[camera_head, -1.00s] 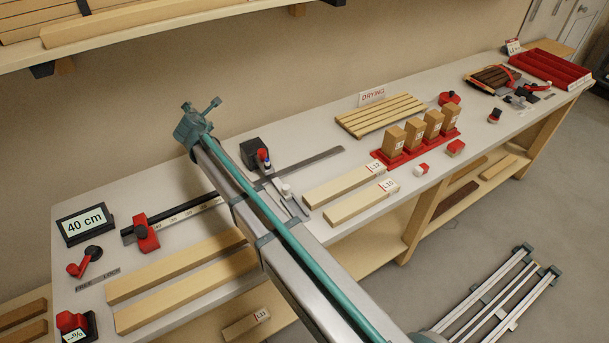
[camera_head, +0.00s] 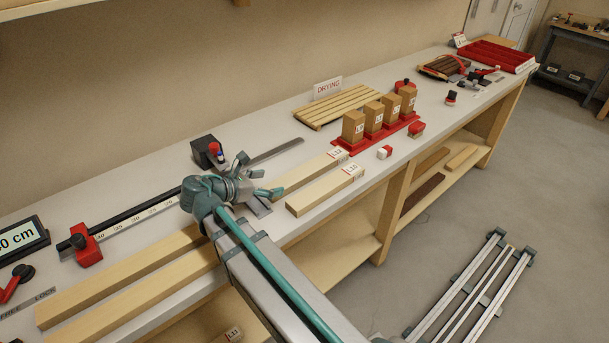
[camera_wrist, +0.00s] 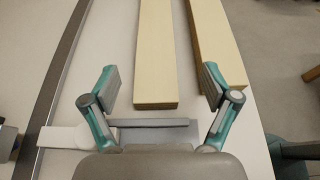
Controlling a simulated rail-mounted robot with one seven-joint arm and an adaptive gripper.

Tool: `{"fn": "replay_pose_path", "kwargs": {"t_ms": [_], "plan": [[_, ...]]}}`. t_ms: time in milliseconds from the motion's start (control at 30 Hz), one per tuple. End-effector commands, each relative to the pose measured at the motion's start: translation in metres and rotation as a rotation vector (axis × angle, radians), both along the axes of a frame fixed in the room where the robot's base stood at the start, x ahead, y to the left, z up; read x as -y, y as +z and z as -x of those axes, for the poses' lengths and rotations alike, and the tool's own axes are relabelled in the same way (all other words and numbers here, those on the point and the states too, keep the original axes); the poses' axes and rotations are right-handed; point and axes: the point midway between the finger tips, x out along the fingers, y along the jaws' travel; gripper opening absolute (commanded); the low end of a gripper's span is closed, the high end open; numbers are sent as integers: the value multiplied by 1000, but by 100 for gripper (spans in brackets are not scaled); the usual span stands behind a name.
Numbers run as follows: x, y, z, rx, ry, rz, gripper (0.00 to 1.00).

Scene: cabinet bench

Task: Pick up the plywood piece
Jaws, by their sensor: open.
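Pale wooden pieces lie on the bench; I cannot tell by look which is the plywood piece. A back board (camera_head: 308,172) with a white end label lies beside a front board (camera_head: 325,190), also labelled. In the wrist view, the back board (camera_wrist: 156,50) points at my gripper (camera_wrist: 160,84), its near end between the open fingers' lines. The front board (camera_wrist: 213,40) lies at the right finger. My gripper is open and empty. In the head view my gripper (camera_head: 260,178) is near the boards' left ends and partly hides the back one.
Two longer boards (camera_head: 130,275) lie at the left front. A measuring rail with a red stop (camera_head: 86,246) and a steel strip (camera_head: 275,151) lie behind. A red rack (camera_head: 385,139) holds several wooden blocks. A slatted drying rack (camera_head: 337,106) stands behind it. The floor is at right.

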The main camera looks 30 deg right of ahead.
Motion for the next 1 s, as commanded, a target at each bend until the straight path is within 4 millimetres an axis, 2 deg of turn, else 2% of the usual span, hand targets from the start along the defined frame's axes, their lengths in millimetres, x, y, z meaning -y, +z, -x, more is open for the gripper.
{"fn": "replay_pose_path", "kwargs": {"t_ms": [100, 367, 700, 1000], "plan": [[16, -6, -3, -1, -1, 0, 86], [31, -13, -7, 1, 2, -1, 86], [68, -30, -17, 0, 1, -1, 86], [73, -33, -18, 2, 2, -1, 86]]}}
